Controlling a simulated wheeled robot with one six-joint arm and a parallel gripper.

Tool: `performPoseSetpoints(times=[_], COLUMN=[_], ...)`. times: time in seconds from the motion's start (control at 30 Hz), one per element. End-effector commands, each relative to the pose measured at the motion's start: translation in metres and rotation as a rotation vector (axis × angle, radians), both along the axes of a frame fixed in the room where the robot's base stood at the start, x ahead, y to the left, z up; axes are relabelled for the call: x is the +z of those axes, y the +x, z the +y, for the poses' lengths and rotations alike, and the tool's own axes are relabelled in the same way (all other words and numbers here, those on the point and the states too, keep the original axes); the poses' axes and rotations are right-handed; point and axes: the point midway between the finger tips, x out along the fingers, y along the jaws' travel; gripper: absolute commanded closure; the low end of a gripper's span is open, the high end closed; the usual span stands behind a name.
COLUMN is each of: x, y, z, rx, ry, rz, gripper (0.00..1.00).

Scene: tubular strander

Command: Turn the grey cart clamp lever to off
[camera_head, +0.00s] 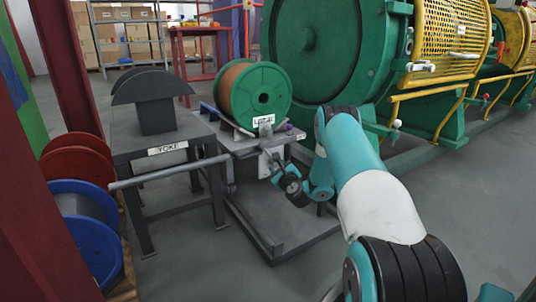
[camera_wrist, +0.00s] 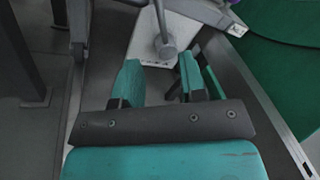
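The grey clamp lever (camera_wrist: 162,25) shows in the wrist view as a thin rod ending in a round knob, in front of a pale plate (camera_wrist: 142,48). My gripper (camera_wrist: 160,62) is open, with its two teal fingers apart. The knob appears just beyond and between the fingertips, with no visible contact. In the head view my gripper (camera_head: 291,187) is at the front of the grey cart (camera_head: 268,228), below its top. The lever is small there and hard to tell from the pale plate. Any on or off marking is unreadable.
A green spool (camera_head: 276,82) with copper-coloured winding sits on the cart. A purple knob (camera_head: 289,127) is on the cart's top. Green machinery (camera_head: 370,70) stands close behind right.

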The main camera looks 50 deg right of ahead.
Motion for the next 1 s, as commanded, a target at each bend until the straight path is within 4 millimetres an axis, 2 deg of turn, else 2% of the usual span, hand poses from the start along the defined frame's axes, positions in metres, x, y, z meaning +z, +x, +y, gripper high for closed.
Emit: performPoseSetpoints(times=[0.6, 0.77, 1.0], x=[-0.004, -0.001, 0.001], y=[0.093, 0.104, 0.107], z=[-0.047, -0.054, -0.056], rx=[0.001, -0.001, -0.002], ry=[-0.002, -0.001, 0.002], rz=[-0.005, -0.002, -0.001], gripper=[0.62, 0.62, 0.62])
